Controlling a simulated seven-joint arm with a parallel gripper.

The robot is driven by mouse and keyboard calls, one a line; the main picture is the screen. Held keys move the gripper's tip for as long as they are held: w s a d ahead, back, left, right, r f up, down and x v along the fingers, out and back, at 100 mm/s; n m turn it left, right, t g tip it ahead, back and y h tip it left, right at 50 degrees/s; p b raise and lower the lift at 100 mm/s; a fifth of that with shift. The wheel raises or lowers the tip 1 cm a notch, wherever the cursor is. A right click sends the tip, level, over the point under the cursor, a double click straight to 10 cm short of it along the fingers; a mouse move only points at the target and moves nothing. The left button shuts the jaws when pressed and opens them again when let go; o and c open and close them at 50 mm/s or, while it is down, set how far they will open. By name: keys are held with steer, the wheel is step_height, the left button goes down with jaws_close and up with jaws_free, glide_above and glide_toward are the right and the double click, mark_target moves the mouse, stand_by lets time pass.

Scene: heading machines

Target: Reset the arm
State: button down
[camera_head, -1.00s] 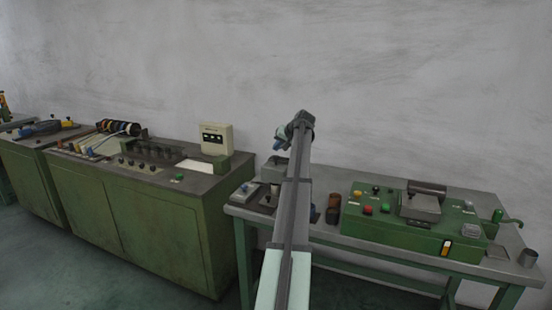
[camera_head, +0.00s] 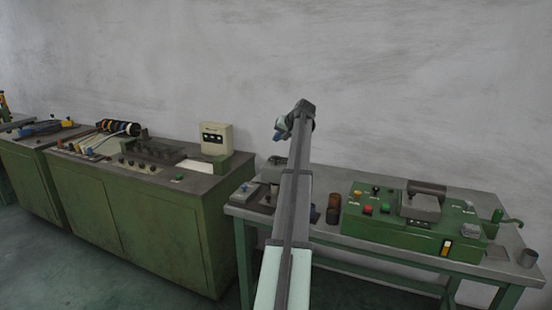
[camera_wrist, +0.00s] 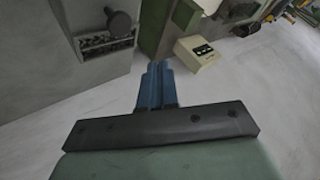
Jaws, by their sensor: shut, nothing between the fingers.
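My gripper (camera_wrist: 158,84) shows in the wrist view as blue fingers pressed together with nothing between them. In the head view my gripper (camera_head: 278,135) is small, at the end of my raised arm, above the left end of the right-hand table and in front of the wall. It touches nothing there. My arm hides part of that table behind it.
A green machine (camera_head: 395,226) with coloured buttons stands on the grey table (camera_head: 480,266) at right. A green cabinet (camera_head: 150,240) stands at left, with a cream box (camera_head: 216,139) on it; the box also shows in the wrist view (camera_wrist: 197,53). Air above the tables is clear.

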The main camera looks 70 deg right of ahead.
stand_by(0.3)
